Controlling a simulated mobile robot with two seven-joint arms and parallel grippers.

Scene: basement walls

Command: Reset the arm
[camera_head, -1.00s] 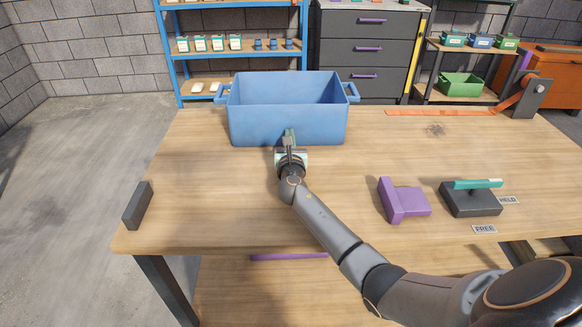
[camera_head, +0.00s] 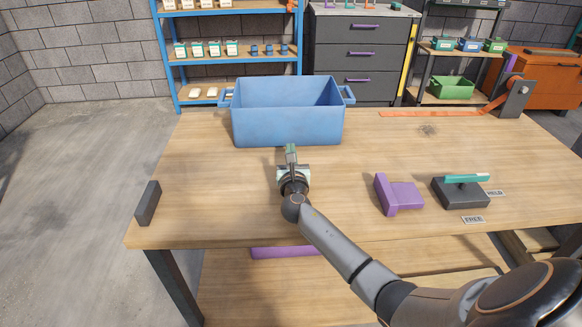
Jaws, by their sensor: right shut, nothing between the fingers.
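My right arm (camera_head: 345,255) comes in from the lower right and reaches over the wooden table (camera_head: 210,190). My right gripper (camera_head: 291,150) is at its end, just in front of the blue bin (camera_head: 285,125). Its fingers are shut with nothing seen between them. The fingertips overlap the lower front edge of the bin in the picture; I cannot tell whether they touch it. My left arm and gripper are not in view. The inside floor of the bin is hidden.
A purple block (camera_head: 398,194) and a dark block with a teal handle (camera_head: 461,190) sit on the right, by the FREE and HELD labels. A dark block (camera_head: 148,203) stands at the left edge. An orange strap (camera_head: 430,114) lies at the back. The table's left middle is clear.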

